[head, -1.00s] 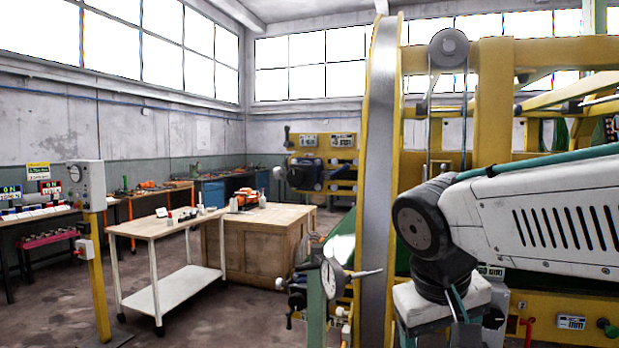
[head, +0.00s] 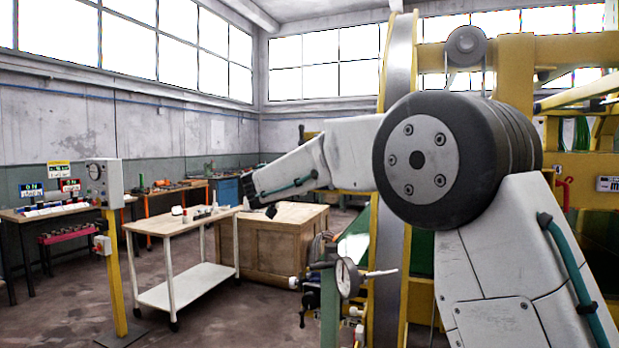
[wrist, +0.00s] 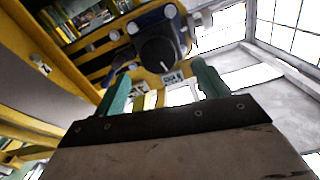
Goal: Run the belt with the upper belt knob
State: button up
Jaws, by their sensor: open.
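In the wrist view my gripper (wrist: 163,88) has its two green fingers wide apart, with nothing between them. Beyond the fingertips a round black part (wrist: 158,53) with a pale mark sits on a dark blue body on the yellow machine. I cannot tell whether this black part is the upper belt knob.
A dial gauge (head: 346,278) on a green post stands below my arm. A wooden crate (head: 262,247) and a white trolley (head: 187,287) stand to the left. A yellow post with a gauge box (head: 103,183) is farther left.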

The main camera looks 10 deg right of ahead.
jog(key=x, duration=0.7)
jog(key=shift+s, duration=0.1)
jog(key=c, duration=1)
